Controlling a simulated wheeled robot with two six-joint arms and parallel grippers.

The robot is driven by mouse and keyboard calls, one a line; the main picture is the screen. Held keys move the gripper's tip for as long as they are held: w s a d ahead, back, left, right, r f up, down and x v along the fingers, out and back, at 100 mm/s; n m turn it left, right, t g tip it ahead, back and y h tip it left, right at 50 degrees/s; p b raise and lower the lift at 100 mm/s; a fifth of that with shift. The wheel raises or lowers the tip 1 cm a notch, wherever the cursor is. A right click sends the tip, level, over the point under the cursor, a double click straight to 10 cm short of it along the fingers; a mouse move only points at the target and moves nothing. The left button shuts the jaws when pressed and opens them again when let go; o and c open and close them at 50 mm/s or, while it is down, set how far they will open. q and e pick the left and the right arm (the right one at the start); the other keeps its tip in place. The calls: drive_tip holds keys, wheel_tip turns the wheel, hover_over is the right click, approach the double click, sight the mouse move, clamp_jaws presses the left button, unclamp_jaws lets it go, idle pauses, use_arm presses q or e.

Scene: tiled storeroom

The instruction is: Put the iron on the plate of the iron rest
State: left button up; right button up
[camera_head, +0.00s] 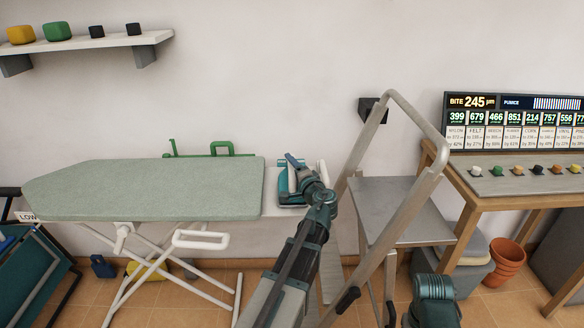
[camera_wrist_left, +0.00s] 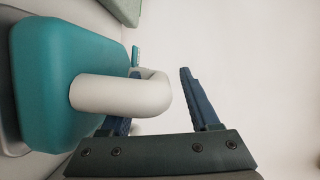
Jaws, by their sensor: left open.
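The iron (camera_head: 284,184) has a teal body and a pale handle. It is at the right end of the ironing board, over the pale plate of the iron rest (camera_head: 271,208); whether it touches the plate is hard to tell. My left gripper (camera_head: 302,165) is at the iron's right side, partly hiding it. In the left wrist view, the iron (camera_wrist_left: 65,75) fills the left side. Its handle (camera_wrist_left: 120,93) reaches into the gap of my open left gripper (camera_wrist_left: 160,75), in front of one blue finger and apart from the other. My right gripper is out of view.
The green-grey ironing board (camera_head: 150,190) stands left of the iron. A stepladder (camera_head: 400,200) stands close on the right of my left arm. A wooden table (camera_head: 520,185) with small blocks is further right. A shelf (camera_head: 90,47) hangs upper left.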

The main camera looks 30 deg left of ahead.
use_arm(q)
drive_tip(key=shift+r, duration=0.2)
drive_tip(key=p+v, duration=0.1)
drive_tip(key=v, duration=1.1)
drive_tip(key=s+d+r+g+h+p, duration=0.2)
drive_tip(key=s+d+g+h+p, duration=0.3)
drive_tip(key=s+d+p, duration=0.5)
drive_tip(key=s+d+r+n+g+h+p, duration=0.1)
drive_tip(key=s+d+g+h+p, duration=0.4)
drive_tip(key=d+p, duration=1)
drive_tip(key=s+d+r+h, duration=0.1)
drive_tip(key=s+h, duration=0.1)
drive_tip(key=s, duration=0.2)
drive_tip(key=shift+s+d+r+n+g, duration=0.2)
drive_tip(key=shift+s+d+n+g, duration=0.1)
drive_tip(key=shift+s+d+g, duration=0.1)
